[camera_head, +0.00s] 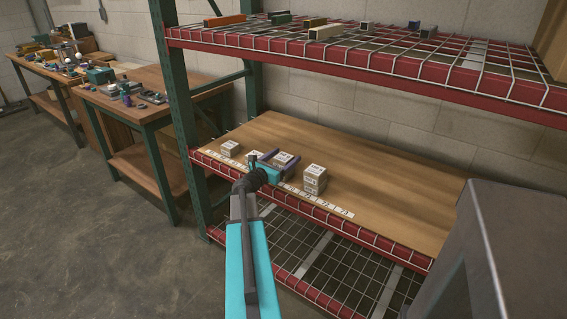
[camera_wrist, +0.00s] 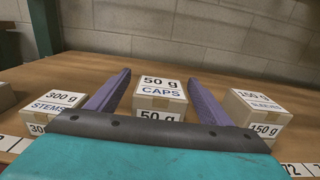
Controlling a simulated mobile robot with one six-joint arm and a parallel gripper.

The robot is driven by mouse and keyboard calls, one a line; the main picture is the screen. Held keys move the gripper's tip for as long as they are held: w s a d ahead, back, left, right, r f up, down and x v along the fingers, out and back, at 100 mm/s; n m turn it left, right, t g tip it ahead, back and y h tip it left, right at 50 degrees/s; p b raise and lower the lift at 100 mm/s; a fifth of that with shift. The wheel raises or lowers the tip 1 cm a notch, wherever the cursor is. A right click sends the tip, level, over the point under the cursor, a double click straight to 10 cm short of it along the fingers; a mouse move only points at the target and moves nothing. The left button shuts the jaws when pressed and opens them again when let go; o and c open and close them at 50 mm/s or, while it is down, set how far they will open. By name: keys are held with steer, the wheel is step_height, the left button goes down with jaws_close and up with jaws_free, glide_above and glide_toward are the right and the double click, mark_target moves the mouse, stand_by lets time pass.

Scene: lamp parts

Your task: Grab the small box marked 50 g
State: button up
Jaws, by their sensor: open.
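The small box marked 50 g CAPS (camera_wrist: 160,92) is a cardboard box with white labels on its top and front. It stands upright on the wooden shelf board, and in the head view the box (camera_head: 285,159) is partly behind my gripper. My gripper (camera_wrist: 160,85) is open, with its purple fingers on either side of the 50 g box. In the head view my gripper (camera_head: 275,160) reaches over the shelf's front edge.
A box marked 300 g STEMS (camera_wrist: 55,105) stands to the left and one marked 150 g SLEEVES (camera_wrist: 258,112) to the right, near my fingers. Stacked boxes (camera_head: 314,180) stand right in the head view. The shelf board (camera_head: 390,190) is clear further right. A red upper shelf (camera_head: 350,55) hangs above.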

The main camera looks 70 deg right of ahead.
steer(key=shift+x, duration=1.6)
steer(key=shift+f, duration=0.1)
steer(key=c, duration=1.1)
steer(key=shift+r, duration=0.2)
steer(key=a+r, duration=0.1)
steer(key=a, duration=0.4)
steer(key=a+r, duration=0.2)
steer(key=a, duration=0.3)
steer(key=a+r, duration=0.1)
steer(key=a, duration=0.5)
steer(key=shift+s+r+b, duration=0.3)
steer(key=shift+s+r, duration=0.05)
steer(key=shift+s, duration=0.05)
